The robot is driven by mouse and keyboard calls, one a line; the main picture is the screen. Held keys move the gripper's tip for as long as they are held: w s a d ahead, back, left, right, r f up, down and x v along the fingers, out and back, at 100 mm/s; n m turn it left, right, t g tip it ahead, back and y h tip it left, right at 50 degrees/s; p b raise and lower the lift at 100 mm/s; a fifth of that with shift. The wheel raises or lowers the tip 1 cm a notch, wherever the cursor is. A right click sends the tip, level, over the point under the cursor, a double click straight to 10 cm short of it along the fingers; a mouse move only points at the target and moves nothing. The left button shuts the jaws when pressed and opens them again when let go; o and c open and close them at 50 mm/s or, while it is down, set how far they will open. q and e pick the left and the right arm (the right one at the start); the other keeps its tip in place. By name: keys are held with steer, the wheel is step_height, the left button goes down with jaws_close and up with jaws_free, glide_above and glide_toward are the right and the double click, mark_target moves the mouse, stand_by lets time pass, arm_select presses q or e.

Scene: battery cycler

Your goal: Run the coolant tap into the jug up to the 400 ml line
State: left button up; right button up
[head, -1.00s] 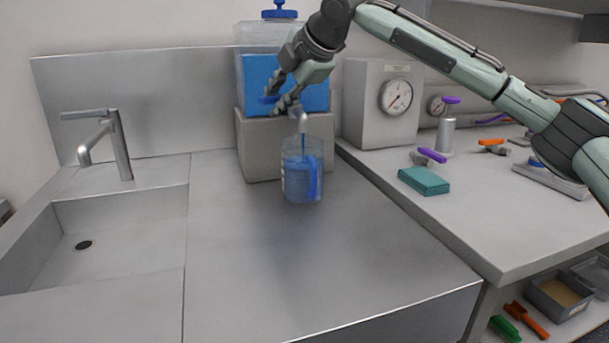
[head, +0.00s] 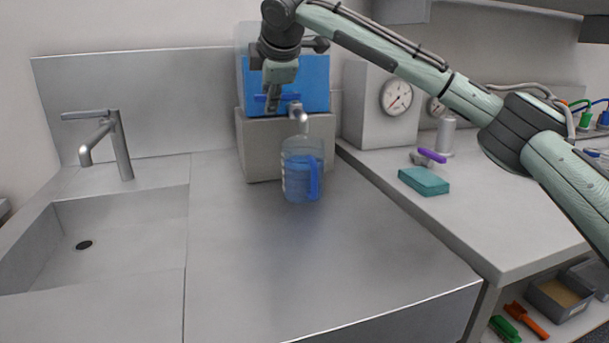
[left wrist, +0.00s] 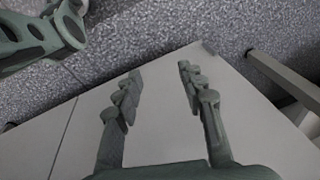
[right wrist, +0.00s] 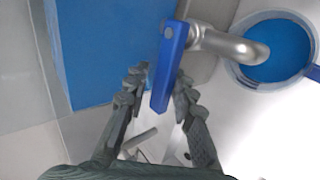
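The clear jug (head: 292,178) with a blue handle stands upright on the counter under the tap spout (head: 299,113), holding blue liquid. Its marks are too small to read. No stream shows between spout and jug. The spout (right wrist: 235,47) and the liquid in the jug (right wrist: 277,50) also show in the right wrist view. My right gripper (head: 272,103) is at the blue tap lever (head: 288,97). In the right wrist view the lever (right wrist: 170,65) lies between the spread fingers (right wrist: 161,82).
The blue coolant tank (head: 315,80) stands on a grey block (head: 262,150) behind the jug. A sink with a faucet (head: 120,145) is at left. A gauge box (head: 362,115) and a teal block (head: 424,181) are at right. The counter before the jug is clear.

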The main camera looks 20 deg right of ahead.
steer(key=shift+w+d, duration=0.1)
steer(key=shift+o, duration=1.2)
steer(key=v, duration=0.7)
steer(key=shift+s+r, duration=0.2)
steer(key=shift+r, duration=0.1)
